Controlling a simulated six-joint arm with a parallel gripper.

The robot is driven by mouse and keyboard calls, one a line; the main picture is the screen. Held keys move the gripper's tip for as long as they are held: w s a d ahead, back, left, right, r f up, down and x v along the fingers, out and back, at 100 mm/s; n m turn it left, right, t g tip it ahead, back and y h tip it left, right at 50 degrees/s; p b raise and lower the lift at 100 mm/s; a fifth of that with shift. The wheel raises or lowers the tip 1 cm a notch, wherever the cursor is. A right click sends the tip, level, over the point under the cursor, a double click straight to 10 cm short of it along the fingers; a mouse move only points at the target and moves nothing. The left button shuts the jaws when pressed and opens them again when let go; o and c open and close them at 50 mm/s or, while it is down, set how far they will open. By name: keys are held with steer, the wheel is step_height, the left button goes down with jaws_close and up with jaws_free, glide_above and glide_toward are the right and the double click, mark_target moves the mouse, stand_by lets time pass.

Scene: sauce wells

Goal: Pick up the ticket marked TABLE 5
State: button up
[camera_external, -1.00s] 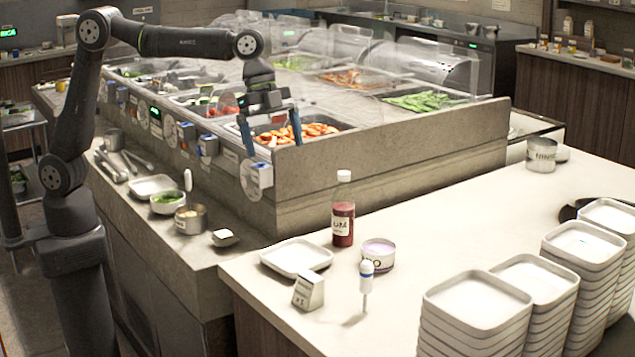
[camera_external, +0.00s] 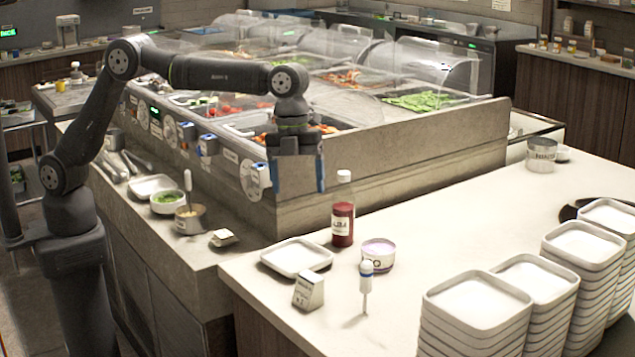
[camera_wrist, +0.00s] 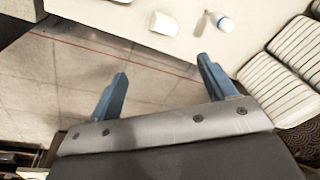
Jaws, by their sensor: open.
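A small white block-like ticket (camera_external: 308,291) with dark print stands on the pale counter near its front left edge. Its print is too small to read surely. In the wrist view a small white shape, seemingly this ticket (camera_wrist: 164,23), is near the top, beyond my fingertips. My gripper (camera_external: 296,175) hangs in the air in front of the food wells, above and behind the ticket. In the wrist view its two blue fingers (camera_wrist: 162,68) are spread with nothing between them.
Stacked plates (camera_external: 478,302) fill the right front. The counter behind them is largely clear.

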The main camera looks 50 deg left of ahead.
mark_target(308, 277)
steer(key=d+f+m, duration=0.1)
steer(key=f+m, duration=0.1)
steer(key=f, duration=0.4)
steer(key=d+f+m+y, duration=0.1)
steer(key=d+f+m, duration=0.1)
steer(key=f, duration=0.4)
steer(key=s+d+f+m+y, duration=0.1)
steer(key=d+f+m, duration=0.1)
steer(key=f, duration=0.4)
steer(key=shift+f+m, duration=0.4)
steer(key=shift+m, duration=0.2)
step_height(308, 277, down, 5)
steer(key=shift+d, duration=0.1)
steer(key=c, duration=1.1)
steer(key=shift+o, duration=0.2)
steer(key=shift+r, duration=0.15)
